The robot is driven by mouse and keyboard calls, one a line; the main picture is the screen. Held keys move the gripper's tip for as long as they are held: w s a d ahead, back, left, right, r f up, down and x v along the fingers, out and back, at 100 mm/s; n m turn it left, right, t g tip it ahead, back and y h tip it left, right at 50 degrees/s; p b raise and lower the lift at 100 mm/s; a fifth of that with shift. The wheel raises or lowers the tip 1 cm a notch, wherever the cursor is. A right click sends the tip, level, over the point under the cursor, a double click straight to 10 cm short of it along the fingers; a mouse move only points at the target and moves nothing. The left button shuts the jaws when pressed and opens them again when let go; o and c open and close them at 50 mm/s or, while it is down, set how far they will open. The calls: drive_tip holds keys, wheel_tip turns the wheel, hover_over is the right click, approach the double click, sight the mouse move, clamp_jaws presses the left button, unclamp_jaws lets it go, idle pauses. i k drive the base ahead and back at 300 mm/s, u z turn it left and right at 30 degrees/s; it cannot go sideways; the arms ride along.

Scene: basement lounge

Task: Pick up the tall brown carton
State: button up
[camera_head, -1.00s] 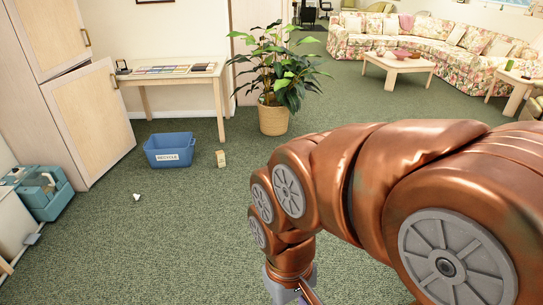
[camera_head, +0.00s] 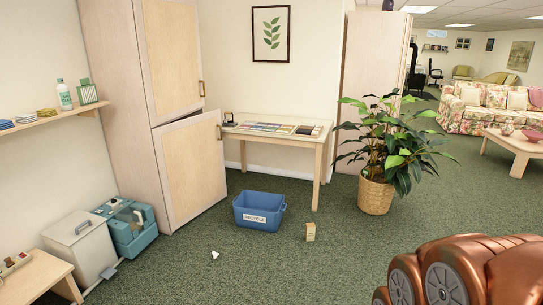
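A small upright tan-brown carton (camera_head: 310,232) stands on the green carpet, just right of the blue recycle bin and in front of the table's right leg. It is the only carton I can make out on the floor. My copper-coloured arm shows at the lower right, well apart from the carton. My gripper is outside the picture, so its fingers and anything in them are hidden.
The blue recycle bin (camera_head: 259,212) stands left of the carton. A white crumpled scrap (camera_head: 215,255) lies on the carpet. A wooden table (camera_head: 318,160) and a potted plant (camera_head: 376,196) stand behind. A cabinet door (camera_head: 192,170) hangs ajar. The carpet in front of the carton is clear.

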sight(310, 227)
drive_tip(key=i, duration=3.9)
drive_tip(key=u, duration=0.55)
